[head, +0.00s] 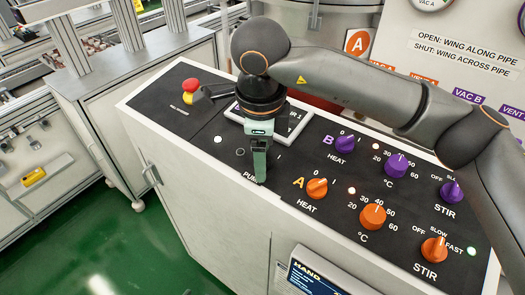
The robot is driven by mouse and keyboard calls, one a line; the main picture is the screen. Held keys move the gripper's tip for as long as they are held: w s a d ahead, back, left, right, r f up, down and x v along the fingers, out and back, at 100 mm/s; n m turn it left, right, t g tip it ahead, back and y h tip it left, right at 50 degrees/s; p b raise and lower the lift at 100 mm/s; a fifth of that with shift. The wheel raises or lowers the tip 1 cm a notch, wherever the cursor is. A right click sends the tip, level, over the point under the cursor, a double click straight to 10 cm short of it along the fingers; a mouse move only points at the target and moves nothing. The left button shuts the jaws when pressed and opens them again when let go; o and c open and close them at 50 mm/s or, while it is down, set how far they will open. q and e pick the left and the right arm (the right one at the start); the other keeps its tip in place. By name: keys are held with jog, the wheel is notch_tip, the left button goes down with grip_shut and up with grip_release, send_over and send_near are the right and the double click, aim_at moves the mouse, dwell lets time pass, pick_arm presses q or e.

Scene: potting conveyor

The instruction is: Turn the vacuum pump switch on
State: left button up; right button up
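The vacuum pump switch is on the black control panel (210,155), by a partly covered label starting "PU" (249,176). The switch itself is hidden behind my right gripper (260,176), so its position cannot be read. The arm comes in from the right, and the gripper points down with its green fingers at the panel by that label. The fingers overlap in this view, so I cannot tell whether they are open, shut or touching the switch. A "0" mark (240,152) and an "I" mark (279,156) show on either side. My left gripper is not in view.
A red emergency-stop button (190,85) is at the panel's far left. A purple heat knob (345,143) and orange heat knob (317,188) are close to the right. More knobs (373,216) lie beyond.

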grip_shut()
dwell(0.4)
